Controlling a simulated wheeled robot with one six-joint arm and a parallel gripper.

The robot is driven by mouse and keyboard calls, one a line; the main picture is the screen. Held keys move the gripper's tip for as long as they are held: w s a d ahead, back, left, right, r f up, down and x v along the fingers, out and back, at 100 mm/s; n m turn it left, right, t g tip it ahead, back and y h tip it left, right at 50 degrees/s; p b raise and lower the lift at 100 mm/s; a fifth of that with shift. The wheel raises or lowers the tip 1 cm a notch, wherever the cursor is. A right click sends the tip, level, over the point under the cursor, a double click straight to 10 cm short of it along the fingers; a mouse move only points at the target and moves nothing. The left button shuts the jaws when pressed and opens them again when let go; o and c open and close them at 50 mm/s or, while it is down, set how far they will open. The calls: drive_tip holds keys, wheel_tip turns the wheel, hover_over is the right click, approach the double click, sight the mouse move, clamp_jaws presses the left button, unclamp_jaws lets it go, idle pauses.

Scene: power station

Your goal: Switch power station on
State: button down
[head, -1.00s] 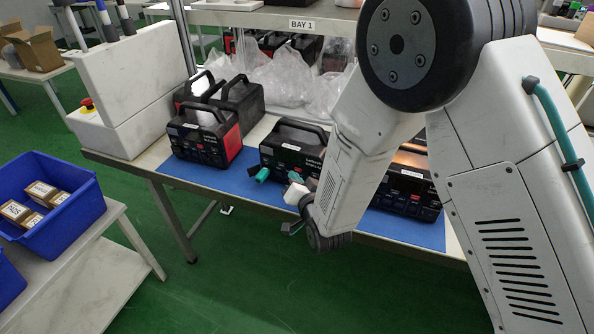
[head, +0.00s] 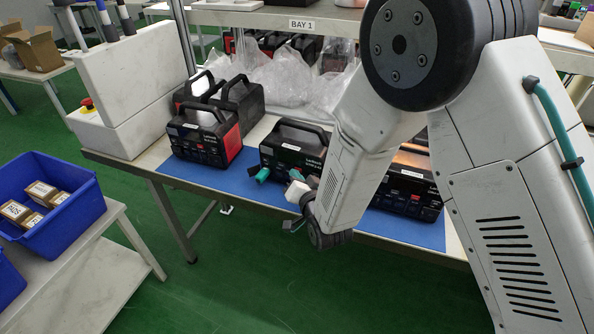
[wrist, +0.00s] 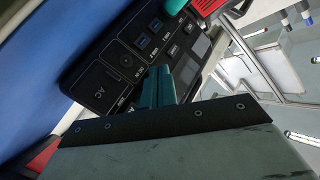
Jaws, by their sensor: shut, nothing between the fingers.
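A black power station (head: 290,148) with a carry handle stands on the blue mat in the middle of the bench in the head view. The wrist view shows a black front panel (wrist: 125,60) close up, with sockets, small blue ports, buttons and an "AC" label. My gripper (wrist: 158,88) has its teal fingers shut and empty, with the tips in front of this panel. I cannot tell whether they touch it. In the head view my gripper (head: 297,177) is at the front of the middle station, partly hidden by my arm. A teal piece (head: 262,174) sits at that station's front left.
A power station with a red side (head: 208,138) stands to the left, another (head: 408,190) to the right, partly behind my arm. Clear plastic bags (head: 285,78) lie behind. A white block (head: 135,85) bounds the left end. A blue bin (head: 50,205) is lower left.

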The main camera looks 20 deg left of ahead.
drive_tip(key=shift+s+a, duration=0.15)
drive_tip(key=shift+s, duration=0.65)
drive_tip(key=s, duration=0.4)
drive_tip(key=s+a, duration=0.1)
drive_tip(key=s, duration=0.1)
idle(0.3)
idle(0.5)
